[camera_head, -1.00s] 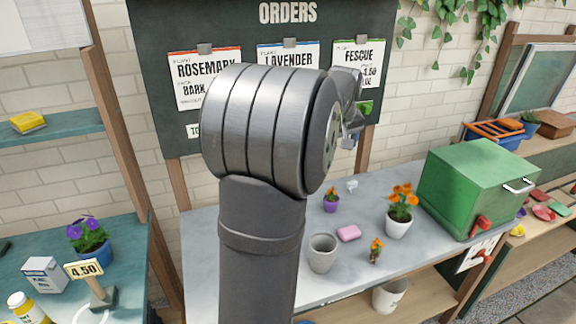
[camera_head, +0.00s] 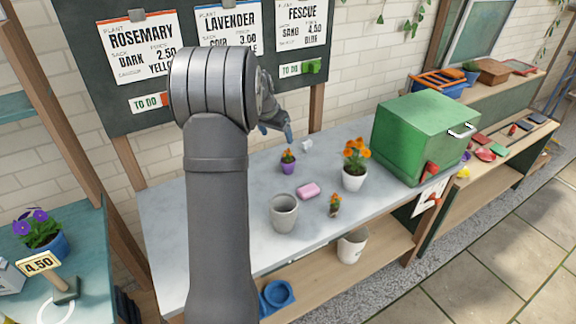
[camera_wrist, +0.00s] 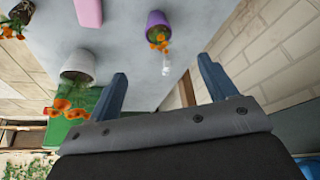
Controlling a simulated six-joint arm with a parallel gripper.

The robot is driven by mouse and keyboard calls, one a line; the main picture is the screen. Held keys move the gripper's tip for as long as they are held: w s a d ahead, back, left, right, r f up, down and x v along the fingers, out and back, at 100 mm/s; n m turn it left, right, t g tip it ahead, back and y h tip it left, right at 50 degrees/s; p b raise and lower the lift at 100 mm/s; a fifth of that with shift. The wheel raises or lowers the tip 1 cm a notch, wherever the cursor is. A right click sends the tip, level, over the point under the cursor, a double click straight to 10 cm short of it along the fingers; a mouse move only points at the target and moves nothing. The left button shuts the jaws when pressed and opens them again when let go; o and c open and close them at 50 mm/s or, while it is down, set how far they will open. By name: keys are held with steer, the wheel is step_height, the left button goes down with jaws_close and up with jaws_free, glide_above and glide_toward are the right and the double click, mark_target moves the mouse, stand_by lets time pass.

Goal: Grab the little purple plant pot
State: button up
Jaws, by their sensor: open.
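The little purple plant pot (camera_head: 288,168) holds a small orange-flowered plant and stands upright on the grey worktop near its back. In the wrist view the purple pot (camera_wrist: 157,20) is upside down in the picture, beyond the fingers and apart from them. My gripper (camera_head: 288,134) is above and behind the pot in the head view, partly hidden by my own arm. In the wrist view my gripper (camera_wrist: 162,82) has its two blue fingers spread wide with nothing between them.
A pink block (camera_head: 308,191), an empty grey pot (camera_head: 283,215), a white pot (camera_head: 354,181) with orange flowers and a small orange-flowered plant (camera_head: 335,206) stand near the purple pot. A small pale object (camera_head: 307,146) lies behind it. A green box (camera_head: 415,140) stands at right.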

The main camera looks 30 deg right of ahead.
mark_target(287, 158)
steer(key=x, duration=1.2)
steer(key=shift+w+d, duration=0.1)
steer(key=shift+d+x, duration=0.15)
steer(key=shift+x, duration=1.15)
steer(key=shift+d+x, duration=0.15)
steer(key=shift+x, duration=1.2)
steer(key=shift+r, duration=0.1)
steer(key=shift+c, duration=0.3)
steer(key=c, duration=1.1)
